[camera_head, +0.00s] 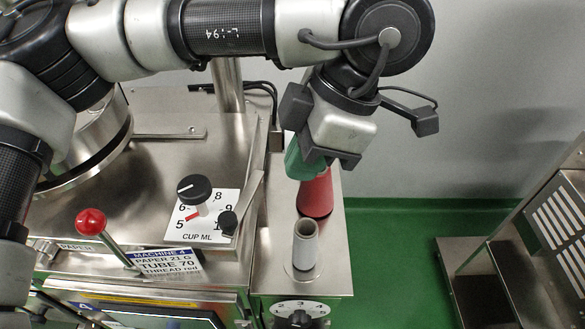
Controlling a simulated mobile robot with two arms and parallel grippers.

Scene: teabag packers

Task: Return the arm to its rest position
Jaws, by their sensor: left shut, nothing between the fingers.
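My left arm reaches in from the upper left across the top of the view. My left gripper (332,158) points down at the upper middle, with its fingers together and nothing seen between them. It hangs in front of a green object (303,160) and just above a red cone-shaped spool (316,195), as seen from here. The gripper partly covers the green object. I cannot tell whether the gripper touches either one. My right gripper is not in view.
A steel machine has a dial (194,188), a red-knobbed lever (91,222) and a label plate (160,262). A grey tube (305,244) stands upright on its right-hand box, above a lower knob (300,319). Green floor is clear to the right, before a steel rack (560,222).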

